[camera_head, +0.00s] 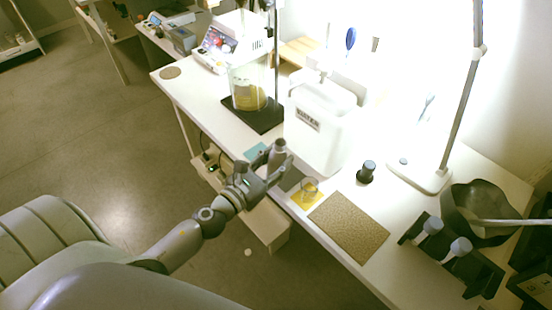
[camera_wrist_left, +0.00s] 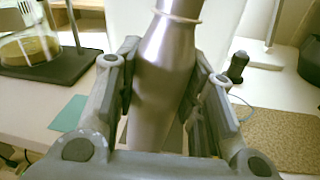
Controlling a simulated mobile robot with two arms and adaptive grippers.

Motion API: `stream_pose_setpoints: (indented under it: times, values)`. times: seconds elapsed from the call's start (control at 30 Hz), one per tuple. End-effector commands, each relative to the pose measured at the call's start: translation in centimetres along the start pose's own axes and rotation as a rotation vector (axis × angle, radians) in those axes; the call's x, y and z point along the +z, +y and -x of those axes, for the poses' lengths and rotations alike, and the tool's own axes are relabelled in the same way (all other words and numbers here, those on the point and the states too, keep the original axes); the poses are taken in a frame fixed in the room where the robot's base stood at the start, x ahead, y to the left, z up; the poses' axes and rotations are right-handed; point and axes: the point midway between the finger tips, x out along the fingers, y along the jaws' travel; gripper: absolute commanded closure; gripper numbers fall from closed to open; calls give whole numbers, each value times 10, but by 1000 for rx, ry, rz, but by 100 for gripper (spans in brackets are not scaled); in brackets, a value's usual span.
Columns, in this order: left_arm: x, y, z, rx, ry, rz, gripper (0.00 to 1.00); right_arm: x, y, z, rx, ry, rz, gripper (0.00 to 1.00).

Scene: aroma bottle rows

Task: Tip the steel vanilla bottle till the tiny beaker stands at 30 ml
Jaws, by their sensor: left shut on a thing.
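The steel bottle (camera_head: 278,152) stands about upright in my left gripper (camera_head: 274,172), near the front edge of the white table. In the left wrist view the grey metal bottle (camera_wrist_left: 166,62) with a pale ring at its neck fills the space between the two fingers (camera_wrist_left: 160,85), which are shut on it. The tiny clear beaker (camera_head: 309,189) stands on a yellow mat (camera_head: 301,200), just right of the gripper. Its liquid level is too small to read. In the left wrist view the beaker is hidden behind the right finger. My right gripper is not in view.
A white water tank (camera_head: 322,130) stands close behind the gripper. A large glass vessel (camera_head: 248,88) sits on a black stand (camera_head: 262,119) to the left. A brown textured mat (camera_head: 348,226), a small dark bottle (camera_head: 366,172), a lamp base (camera_head: 420,177) and a dark rack (camera_head: 478,272) lie right.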

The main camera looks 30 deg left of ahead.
Motion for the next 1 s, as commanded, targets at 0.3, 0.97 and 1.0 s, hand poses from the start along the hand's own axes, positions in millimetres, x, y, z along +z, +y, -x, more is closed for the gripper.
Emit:
stream_pose_setpoints:
  times: [0.3, 0.97, 1.0]
  values:
    - [2, 0, 0, 0, 6, -32, 97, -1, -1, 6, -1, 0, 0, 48]
    - [2, -3, -1, 1, 24, -100, 97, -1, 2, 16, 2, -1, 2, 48]
    - [2, -3, -1, 1, 26, -105, 97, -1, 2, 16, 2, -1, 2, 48]
